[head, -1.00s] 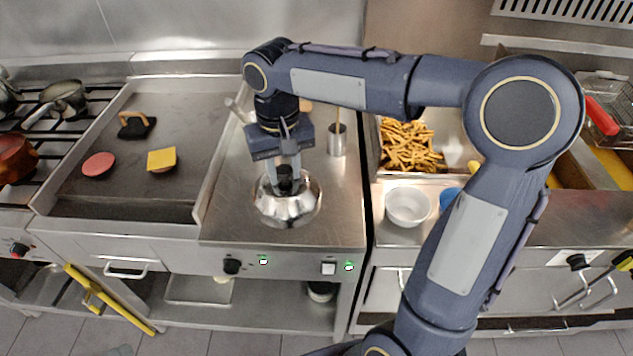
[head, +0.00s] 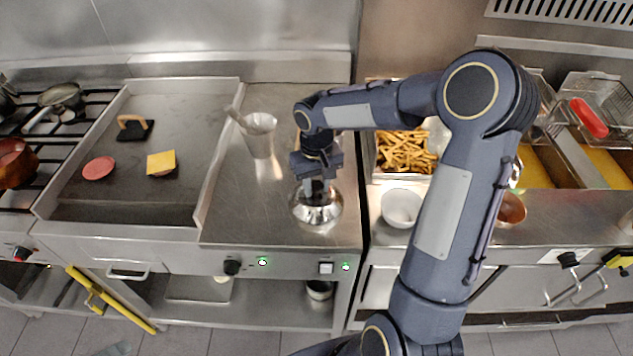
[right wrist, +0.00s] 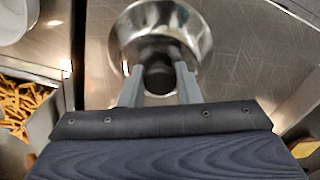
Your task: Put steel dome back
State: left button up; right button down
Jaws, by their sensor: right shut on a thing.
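The steel dome (head: 316,210) is a shiny round cover with a dark knob on top. It is upright over the right part of the steel counter (head: 235,215), near the counter's right edge. My right gripper (head: 317,187) points down and is shut on the dome's knob. The right wrist view shows the dome (right wrist: 160,22) with its black knob between the two grey fingers (right wrist: 158,85). I cannot tell whether the rim touches the counter or is just above it. My left gripper is not in view.
A tall steel container (head: 259,140) stands behind and left of the dome. The griddle (head: 125,190) at left holds a red patty (head: 98,168) and a cheese-topped patty (head: 161,162). At right are a white bowl (head: 401,208) and fries (head: 405,155). The counter left of the dome is clear.

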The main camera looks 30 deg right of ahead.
jog(key=shift+f, duration=0.1)
jog(key=c, duration=1.1)
grip_release()
jog(key=shift+o, duration=0.2)
notch_tip(320, 180, up, 11)
jog(key=s+a+r+t+y, duration=0.1)
jog(key=s+r, duration=0.1)
jog(key=s, duration=0.5)
jog(key=s+a+r+t, duration=0.1)
jog(key=s+a+t, duration=0.1)
jog(key=s, duration=0.4)
jog(key=s+a+f+t+y, duration=0.2)
jog(key=s+a+f, duration=0.2)
jog(key=s, duration=0.5)
jog(key=shift+a+f+t+y+b, duration=0.2)
jog(key=shift+t+y+b, duration=0.1)
jog(key=shift+y+b, duration=0.15)
